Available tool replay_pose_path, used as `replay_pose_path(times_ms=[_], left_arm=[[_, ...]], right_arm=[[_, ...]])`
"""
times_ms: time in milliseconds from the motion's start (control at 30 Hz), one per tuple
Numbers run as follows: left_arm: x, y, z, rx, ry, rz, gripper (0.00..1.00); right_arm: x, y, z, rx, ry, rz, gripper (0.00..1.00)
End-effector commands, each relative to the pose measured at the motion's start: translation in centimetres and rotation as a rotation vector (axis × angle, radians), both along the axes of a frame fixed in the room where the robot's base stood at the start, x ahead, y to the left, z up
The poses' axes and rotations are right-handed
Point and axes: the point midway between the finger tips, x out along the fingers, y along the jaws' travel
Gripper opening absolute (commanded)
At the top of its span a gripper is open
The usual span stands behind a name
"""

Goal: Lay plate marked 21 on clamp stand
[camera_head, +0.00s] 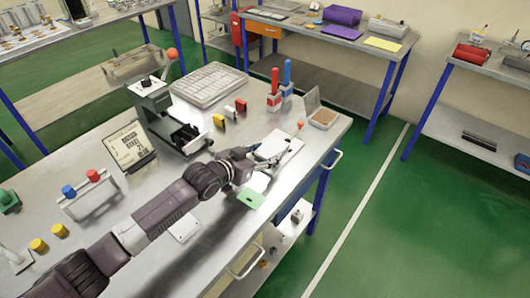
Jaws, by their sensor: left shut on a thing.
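My left arm reaches in from the lower left across the bench, and my left gripper (262,170) is at the bench's right part. It is shut on a small pale plate (259,182), partly hidden by the gripper; no number can be read on it. Just beyond the gripper is a light flat fixture (277,146) with a lever ending in an orange knob (300,125), which looks like the clamp stand. The plate is on the near side of this fixture; whether they touch cannot be told. My right gripper is not in view.
A green piece (250,199) lies near the bench's front edge. A grey compartment tray (209,84) lies at the back.

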Motion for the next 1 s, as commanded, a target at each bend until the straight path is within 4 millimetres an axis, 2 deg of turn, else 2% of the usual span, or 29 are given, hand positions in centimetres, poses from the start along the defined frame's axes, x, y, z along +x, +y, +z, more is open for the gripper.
replay_pose_path(times_ms=[467,1000], left_arm=[[0.04,-0.07,0.14,-0.002,-0.003,0.0,0.17],[0.03,-0.08,-0.56,-0.003,-0.003,-0.001,0.17]], right_arm=[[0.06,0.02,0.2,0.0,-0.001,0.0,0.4],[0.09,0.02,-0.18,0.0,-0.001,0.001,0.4]])
